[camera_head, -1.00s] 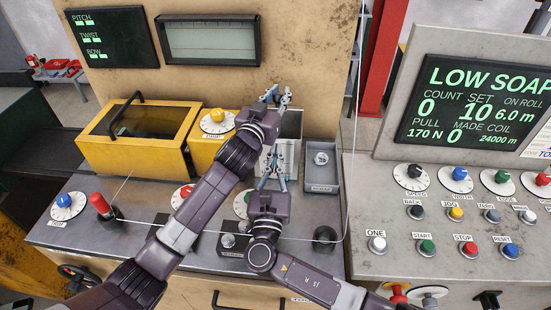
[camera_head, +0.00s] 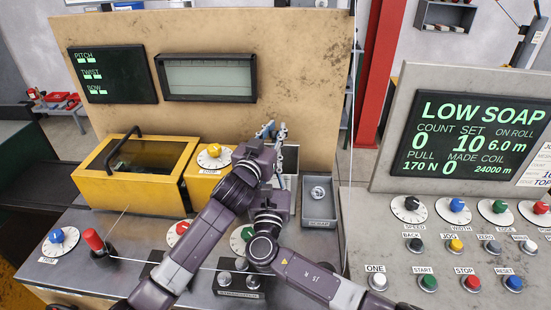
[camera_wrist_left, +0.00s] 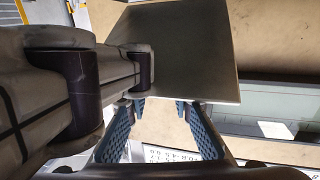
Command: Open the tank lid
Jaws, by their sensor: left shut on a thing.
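My left gripper (camera_head: 268,131) reaches over the back of the bench, beside a pale grey, box-like tank area (camera_head: 287,160) below the beige panel. In the left wrist view, the fingers of this gripper (camera_wrist_left: 160,106) close on the near edge of a flat grey plate (camera_wrist_left: 185,50), which looks like the tank lid. How far the lid is tilted is hard to tell. My right gripper (camera_head: 270,190) is just in front of and below the left one. Its fingertips are mostly hidden, and the arms cover much of the tank.
A yellow box (camera_head: 135,170) with a dark window and black handle stands at left. A small grey tray (camera_head: 319,216) is to the right of the grippers. A red knob (camera_head: 93,239), dials and a button console (camera_head: 385,245) surround the arms. A thin line crosses in front.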

